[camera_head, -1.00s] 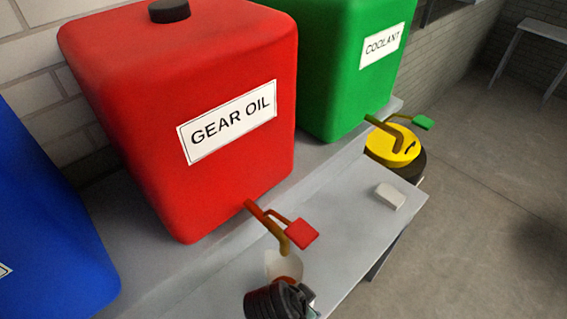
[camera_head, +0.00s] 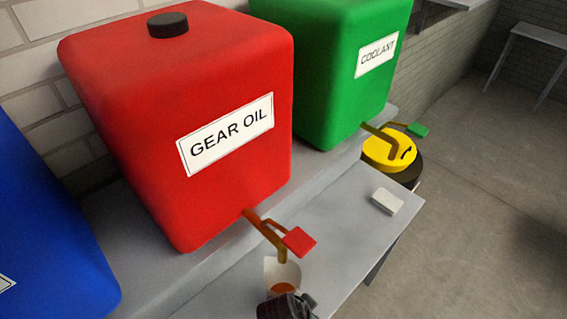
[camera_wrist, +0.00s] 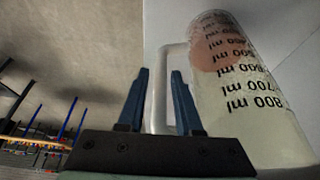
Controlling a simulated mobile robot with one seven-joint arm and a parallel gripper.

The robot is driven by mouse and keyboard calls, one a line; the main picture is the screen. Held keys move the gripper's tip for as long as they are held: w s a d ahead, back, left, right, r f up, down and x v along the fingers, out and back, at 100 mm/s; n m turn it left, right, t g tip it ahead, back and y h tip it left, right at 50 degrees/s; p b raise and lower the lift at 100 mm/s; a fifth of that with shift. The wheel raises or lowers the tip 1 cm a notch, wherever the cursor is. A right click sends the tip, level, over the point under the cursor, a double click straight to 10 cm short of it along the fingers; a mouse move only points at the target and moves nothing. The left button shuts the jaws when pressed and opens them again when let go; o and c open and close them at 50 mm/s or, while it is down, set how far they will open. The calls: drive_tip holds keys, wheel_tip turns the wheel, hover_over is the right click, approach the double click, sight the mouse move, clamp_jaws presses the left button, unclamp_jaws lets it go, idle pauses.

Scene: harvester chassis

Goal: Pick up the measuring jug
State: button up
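The measuring jug (camera_head: 284,271) stands below the gear oil tap on the grey bench; it is clear with orange-red showing in it. In the wrist view the jug (camera_wrist: 243,110) fills the right side, with black ml marks and pale, see-through walls. Its handle (camera_wrist: 158,85) shows between my fingertips. My gripper (camera_wrist: 160,100) is open, with the two dark blue fingers apart on either side of the handle; I cannot tell whether they touch it. In the head view my gripper (camera_head: 303,303) is at the jug's near side, partly cut off by the bottom edge.
The red gear oil tank (camera_head: 190,110) with its red-handled tap (camera_head: 299,241) stands just above the jug. The green coolant tank (camera_head: 345,90), a blue tank (camera_head: 45,240), a small white block (camera_head: 387,201) and a yellow-lidded container (camera_head: 388,150) are nearby.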

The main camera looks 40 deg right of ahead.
clamp_jaws()
drive_tip(key=shift+w, duration=0.1)
idle(1.0)
